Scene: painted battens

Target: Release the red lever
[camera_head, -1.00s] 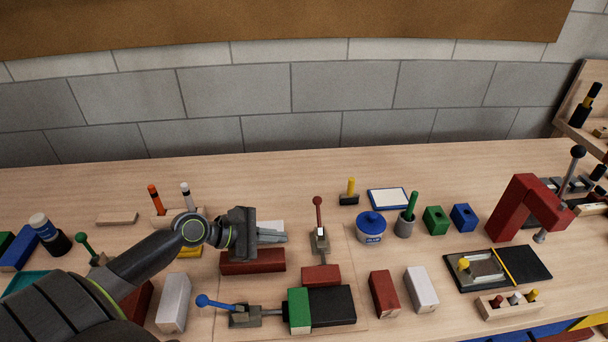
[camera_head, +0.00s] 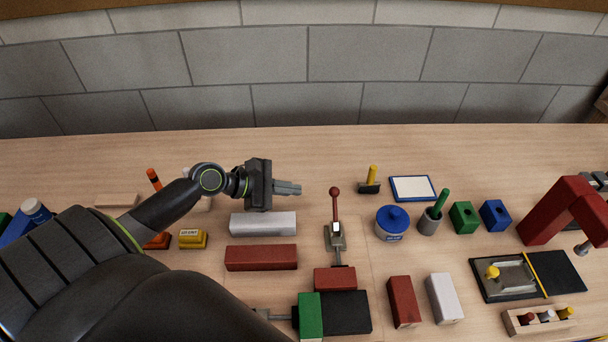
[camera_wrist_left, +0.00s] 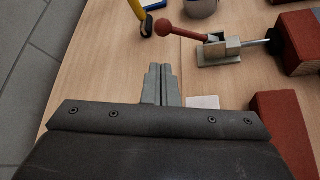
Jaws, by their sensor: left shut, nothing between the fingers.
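The red lever (camera_head: 335,205) is a red-knobbed handle on a small grey metal clamp, standing toward the back wall in the head view. Its clamp (camera_head: 336,238) points at a dark red block (camera_head: 335,279) in front of it. The closed fingers also show in the left wrist view (camera_wrist_left: 160,85). My right gripper is in no view.
A white batten (camera_head: 263,224) and a red batten (camera_head: 261,258) lie below my left gripper. A yellow-handled tool (camera_head: 370,180), a blue-lidded pot (camera_head: 393,224) and a white pad (camera_head: 413,188) stand right of the lever. A green block (camera_head: 310,317) lies in front.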

